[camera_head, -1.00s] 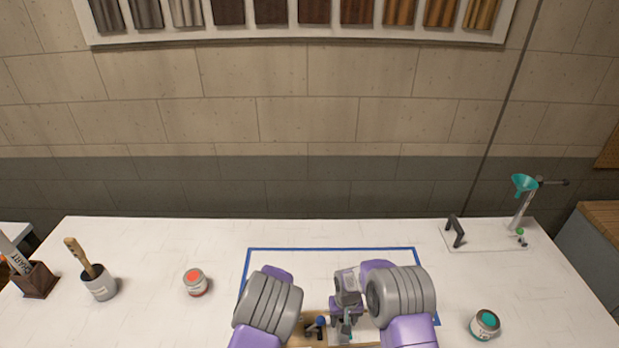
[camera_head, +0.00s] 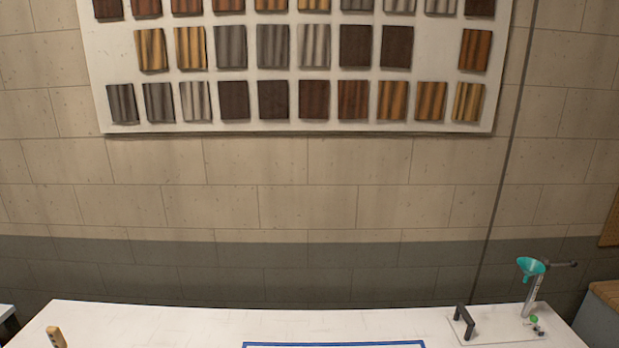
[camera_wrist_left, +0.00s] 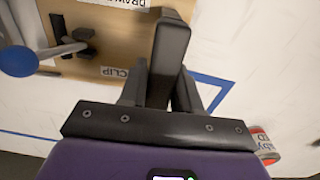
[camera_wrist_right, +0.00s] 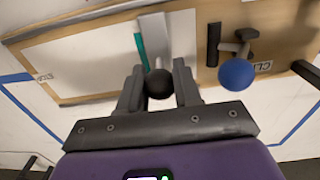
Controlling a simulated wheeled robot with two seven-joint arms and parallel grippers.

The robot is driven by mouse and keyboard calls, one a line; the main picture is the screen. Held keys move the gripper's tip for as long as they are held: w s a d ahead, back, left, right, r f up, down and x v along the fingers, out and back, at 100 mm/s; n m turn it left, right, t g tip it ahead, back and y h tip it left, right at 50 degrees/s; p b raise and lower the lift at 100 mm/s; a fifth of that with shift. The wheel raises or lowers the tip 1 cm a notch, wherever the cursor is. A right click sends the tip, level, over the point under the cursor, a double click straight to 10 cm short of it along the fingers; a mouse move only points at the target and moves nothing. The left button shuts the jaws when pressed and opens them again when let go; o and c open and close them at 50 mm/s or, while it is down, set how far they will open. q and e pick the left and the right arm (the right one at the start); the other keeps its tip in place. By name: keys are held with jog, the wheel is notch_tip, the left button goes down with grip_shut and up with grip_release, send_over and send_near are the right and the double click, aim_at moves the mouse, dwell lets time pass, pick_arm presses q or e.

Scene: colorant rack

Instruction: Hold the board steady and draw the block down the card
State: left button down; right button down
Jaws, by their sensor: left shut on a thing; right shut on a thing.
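The wooden board (camera_wrist_left: 110,62) lies below both grippers, with a blue-knobbed clip (camera_wrist_left: 55,50) near a CLIP label. My left gripper (camera_wrist_left: 160,88) is shut on a black bar-like handle (camera_wrist_left: 172,55) at the board's edge. In the right wrist view the board (camera_wrist_right: 205,73) carries a pale card (camera_wrist_right: 90,58). A grey block (camera_wrist_right: 168,38) with a teal strip beside it is over the card. My right gripper (camera_wrist_right: 158,72) is shut on the black ball knob (camera_wrist_right: 159,84) of the block. Neither gripper shows in the head view; the block's underside is hidden.
Blue tape (camera_head: 335,345) marks the white table around the board. A stand with a teal funnel (camera_head: 531,267) and a black handle (camera_head: 464,321) is at the back right. A labelled pot (camera_wrist_left: 264,145) is near the left gripper. Wood samples hang on the wall.

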jog(key=shift+w+d, duration=0.1)
jog(key=shift+d, duration=2.1)
jog(key=shift+w, duration=0.1)
jog(key=shift+d, duration=1.05)
jog(key=shift+w+d, duration=0.1)
jog(key=shift+d, duration=0.9)
